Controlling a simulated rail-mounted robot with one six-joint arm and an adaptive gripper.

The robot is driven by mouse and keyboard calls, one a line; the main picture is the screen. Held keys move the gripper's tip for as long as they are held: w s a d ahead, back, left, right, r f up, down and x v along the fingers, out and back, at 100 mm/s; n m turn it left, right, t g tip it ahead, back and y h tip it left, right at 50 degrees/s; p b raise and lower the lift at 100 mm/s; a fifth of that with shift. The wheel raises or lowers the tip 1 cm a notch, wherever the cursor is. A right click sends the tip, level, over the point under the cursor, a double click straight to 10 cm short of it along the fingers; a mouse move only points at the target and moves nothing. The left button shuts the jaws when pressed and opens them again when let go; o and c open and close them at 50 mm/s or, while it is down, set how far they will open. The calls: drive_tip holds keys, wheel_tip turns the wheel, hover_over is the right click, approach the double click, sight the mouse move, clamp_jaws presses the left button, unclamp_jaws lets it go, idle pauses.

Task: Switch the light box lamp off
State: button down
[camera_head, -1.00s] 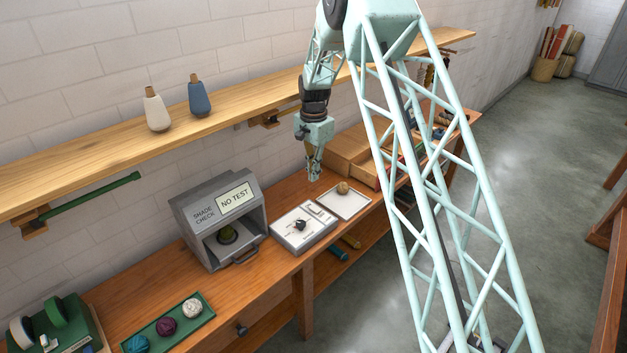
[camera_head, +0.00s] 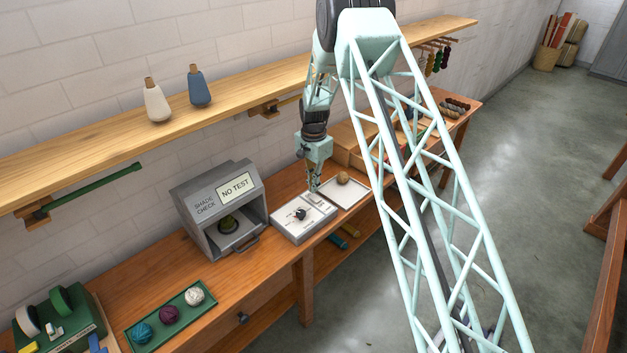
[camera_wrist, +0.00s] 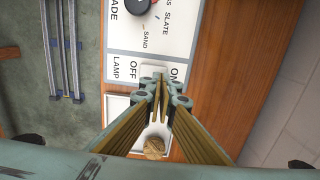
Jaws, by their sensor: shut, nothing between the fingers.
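The grey light box (camera_head: 188,222) stands on the bench with "SHADE CHECK" and "NO TEST" on its front; a dark green ball sits inside. The control panel (camera_head: 285,233) lies to its right, with a black dial (camera_head: 300,213). In the wrist view the panel (camera_wrist: 115,42) shows "LAMP", "OFF" and "ON" labels. The pale lamp switch (camera_wrist: 152,69) lies between OFF and ON, partly hidden by my fingers. My gripper (camera_head: 313,189) is shut and empty, its fingertips (camera_wrist: 160,88) right over the switch; I cannot tell whether they touch it.
A white tray (camera_head: 352,199) with a tan ball (camera_head: 343,178) lies right of the panel. A green tray (camera_head: 150,327) with yarn balls is at front left. A wooden shelf (camera_head: 100,150) with two cones runs above the bench.

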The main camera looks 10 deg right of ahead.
sight(313, 195)
drive_tip(key=shift+f, duration=1.05)
drive_tip(key=shift+f, duration=0.15)
drive_tip(key=shift+w+f+b, duration=0.1)
drive_tip(key=shift+f+b, duration=0.2)
drive_tip(key=shift+b, duration=0.2)
drive_tip(key=shift+s+d+r, duration=0.1)
drive_tip(key=shift+s+r, duration=0.05)
drive_tip(key=shift+s, duration=0.05)
drive_tip(key=shift+s+d+r, duration=0.15)
drive_tip(key=shift+s+d, duration=0.05)
drive_tip(key=shift+s, duration=0.1)
drive_tip(key=shift+s, duration=0.1)
drive_tip(key=shift+r, duration=0.2)
